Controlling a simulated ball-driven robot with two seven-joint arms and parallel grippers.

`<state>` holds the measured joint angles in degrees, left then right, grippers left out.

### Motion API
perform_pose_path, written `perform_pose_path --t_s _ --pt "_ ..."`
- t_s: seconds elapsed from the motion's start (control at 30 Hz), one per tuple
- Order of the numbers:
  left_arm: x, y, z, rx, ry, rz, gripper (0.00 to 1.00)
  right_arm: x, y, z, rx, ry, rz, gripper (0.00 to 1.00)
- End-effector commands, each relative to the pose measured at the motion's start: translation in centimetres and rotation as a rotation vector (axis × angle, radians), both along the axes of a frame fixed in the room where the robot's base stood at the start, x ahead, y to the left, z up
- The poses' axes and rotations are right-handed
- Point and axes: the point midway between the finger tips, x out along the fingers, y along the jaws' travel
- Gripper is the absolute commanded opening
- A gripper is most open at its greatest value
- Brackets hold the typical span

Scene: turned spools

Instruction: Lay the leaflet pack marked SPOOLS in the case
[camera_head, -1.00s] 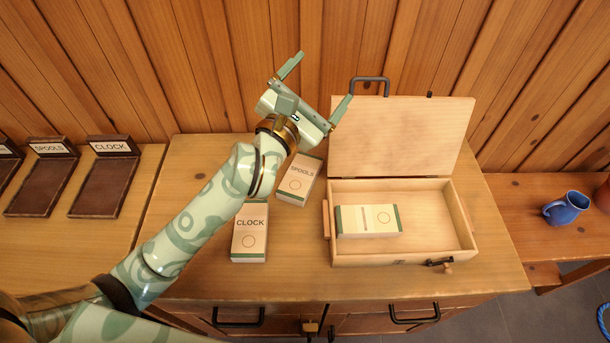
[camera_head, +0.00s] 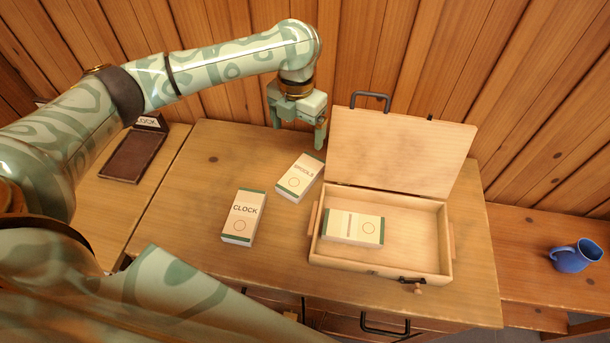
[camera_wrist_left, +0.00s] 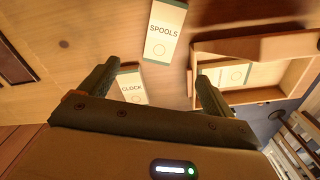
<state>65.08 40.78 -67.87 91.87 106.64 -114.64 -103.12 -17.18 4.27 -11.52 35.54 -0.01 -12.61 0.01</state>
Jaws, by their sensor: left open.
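The SPOOLS pack (camera_head: 300,177), a cream block with green ends, lies flat on the cabinet top left of the case. It also shows in the left wrist view (camera_wrist_left: 165,31). The open wooden case (camera_head: 425,262) has its lid up at the back; another pack (camera_head: 353,228) lies in its left part, with no word I can read. The CLOCK pack (camera_head: 243,217) lies left of the case, nearer the front. My left gripper (camera_head: 298,132) is open and empty, pointing down above the back of the cabinet, behind the SPOOLS pack and apart from it. My right gripper is out of view.
A dark tray (camera_head: 133,155) with a name card stands on the left bench. The raised lid (camera_head: 400,150) stands close right of my left gripper. The wood wall is behind.

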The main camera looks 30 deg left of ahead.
Motion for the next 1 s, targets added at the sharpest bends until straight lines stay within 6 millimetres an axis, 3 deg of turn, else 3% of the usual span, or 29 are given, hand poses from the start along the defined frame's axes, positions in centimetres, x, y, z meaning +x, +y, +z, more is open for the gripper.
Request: perform_pose_path --t_s 0.4,0.73,1.0 --pt "-0.1 -0.2 -9.3 -0.006 0.006 -0.013 0.89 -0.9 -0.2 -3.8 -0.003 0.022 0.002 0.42" --pt "-0.1 -0.2 -11.9 -0.007 0.003 -0.012 0.89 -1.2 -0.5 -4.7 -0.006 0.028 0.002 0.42" --pt "-0.1 -0.2 -16.2 -0.007 0.004 -0.011 0.89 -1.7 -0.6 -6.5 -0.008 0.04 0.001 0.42"
